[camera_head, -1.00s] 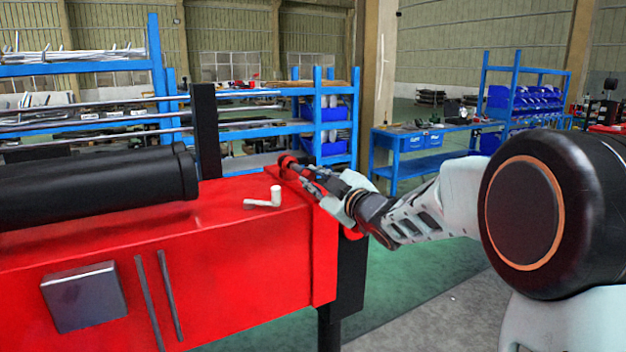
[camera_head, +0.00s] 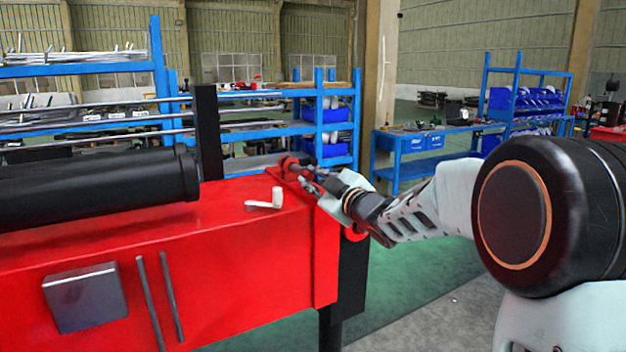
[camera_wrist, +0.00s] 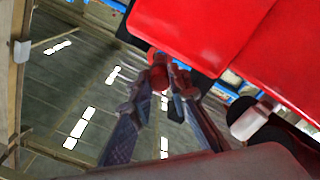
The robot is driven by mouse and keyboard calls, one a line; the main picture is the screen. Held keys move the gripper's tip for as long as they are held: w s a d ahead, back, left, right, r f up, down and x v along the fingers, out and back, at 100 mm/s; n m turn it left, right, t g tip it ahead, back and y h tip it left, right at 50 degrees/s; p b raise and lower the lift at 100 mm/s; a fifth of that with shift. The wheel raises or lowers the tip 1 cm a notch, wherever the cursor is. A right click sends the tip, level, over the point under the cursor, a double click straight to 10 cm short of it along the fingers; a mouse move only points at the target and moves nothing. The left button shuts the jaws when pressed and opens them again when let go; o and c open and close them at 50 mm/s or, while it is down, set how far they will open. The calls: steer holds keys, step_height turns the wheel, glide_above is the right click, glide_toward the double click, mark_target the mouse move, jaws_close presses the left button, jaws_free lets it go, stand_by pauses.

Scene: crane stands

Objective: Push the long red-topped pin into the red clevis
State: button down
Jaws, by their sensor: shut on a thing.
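My gripper (camera_head: 298,170) reaches in from the right, over the far right end of the red crane stand (camera_head: 240,245). Its fingers are shut on a small rounded red thing, which I take to be the top of the red-topped pin (camera_head: 287,161). In the wrist view the same red top (camera_wrist: 158,76) sits at the tips of my gripper (camera_wrist: 160,72), beside a red panel. The pin's shaft is hidden. I cannot clearly make out the red clevis or whether the pin is inside it. A red round part (camera_head: 355,233) shows at the stand's right end, below my wrist.
A white L-shaped handle (camera_head: 267,201) lies on the stand's top, left of my gripper. A black cylinder (camera_head: 95,185) and a dark post (camera_head: 208,132) are further left. Blue racks (camera_head: 325,125) stand behind.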

mark_target(299, 167)
steer(key=shift+x, duration=1.15)
stand_by(0.7)
steer(key=shift+b, duration=0.4)
steer(key=shift+x, duration=2.25)
stand_by(1.3)
steer(key=c, duration=1.8)
jaws_free()
steer(key=shift+s, duration=0.1)
steer(key=shift+o, duration=0.3)
steer(key=shift+d, duration=0.1)
steer(key=shift+b+v, duration=0.55)
steer(key=shift+v, duration=1.9)
